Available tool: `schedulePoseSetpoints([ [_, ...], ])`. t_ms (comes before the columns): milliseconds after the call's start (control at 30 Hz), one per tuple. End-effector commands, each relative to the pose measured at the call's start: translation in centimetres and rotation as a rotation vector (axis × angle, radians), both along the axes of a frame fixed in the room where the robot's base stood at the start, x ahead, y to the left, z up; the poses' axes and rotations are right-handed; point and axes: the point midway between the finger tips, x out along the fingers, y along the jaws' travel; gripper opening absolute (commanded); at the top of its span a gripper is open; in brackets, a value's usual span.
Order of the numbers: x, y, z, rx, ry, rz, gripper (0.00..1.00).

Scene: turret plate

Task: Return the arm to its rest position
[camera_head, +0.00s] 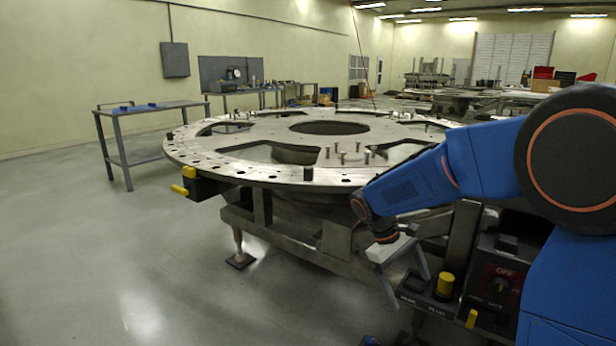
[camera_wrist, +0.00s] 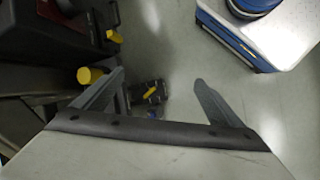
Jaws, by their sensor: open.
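My blue arm (camera_head: 412,184) reaches in from the right in the head view and bends down in front of the turret plate's near right edge. My gripper (camera_head: 405,290) hangs at its end, pointing down, beside a dark control box. In the wrist view my gripper (camera_wrist: 158,80) shows two grey fingers spread wide apart with nothing between them. The floor and a small dark item with a yellow part (camera_wrist: 148,94) show below, beyond the fingertips. The round metal turret plate (camera_head: 240,172) lies flat on its stand.
The control box (camera_head: 497,285) with a red switch panel and yellow knob (camera_head: 445,284) stands close right of my gripper; a yellow knob (camera_wrist: 90,75) is near the left finger in the wrist view. A grey side table (camera_head: 150,107) stands at left. The floor (camera_head: 120,250) at left is clear.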

Motion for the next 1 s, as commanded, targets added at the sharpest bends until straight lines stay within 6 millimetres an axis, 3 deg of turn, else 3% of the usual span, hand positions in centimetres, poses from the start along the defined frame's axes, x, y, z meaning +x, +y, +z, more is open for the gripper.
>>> schedulePoseSetpoints([
  [200, -4.4, -1.4, 2.8, 0.081, -0.101, -0.074, 0.91],
  [500, -10.4, -2.5, 5.3, 0.19, -0.242, -0.17, 0.91],
  [1000, -19.8, -3.1, 7.0, 0.363, -0.487, -0.327, 0.91],
])
